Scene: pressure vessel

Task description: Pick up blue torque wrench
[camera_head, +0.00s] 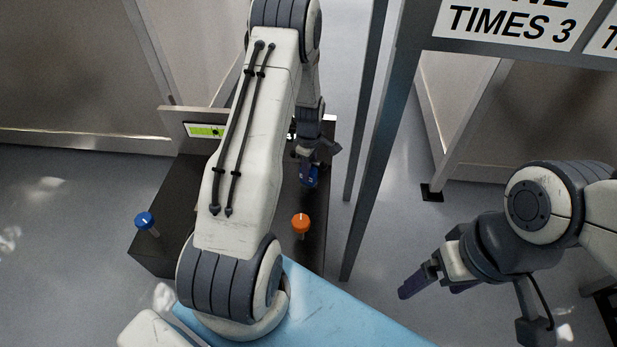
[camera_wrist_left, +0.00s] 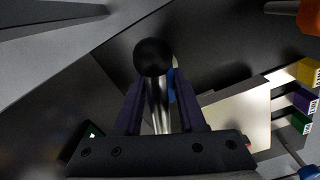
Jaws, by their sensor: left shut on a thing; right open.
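A bit of blue shows behind the shaft; the rest of the wrench is hidden. My right gripper (camera_head: 430,285) is open and empty, off to the right, away from the table.
An orange-topped tool (camera_head: 300,222) and another blue-topped tool (camera_head: 146,220) stand on the dark table (camera_head: 172,190). A small green display (camera_head: 206,131) is at its back. A grey frame post (camera_head: 372,170) rises right of the table. Yellow, purple and green labelled blocks (camera_wrist_left: 303,101) show in the left wrist view.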

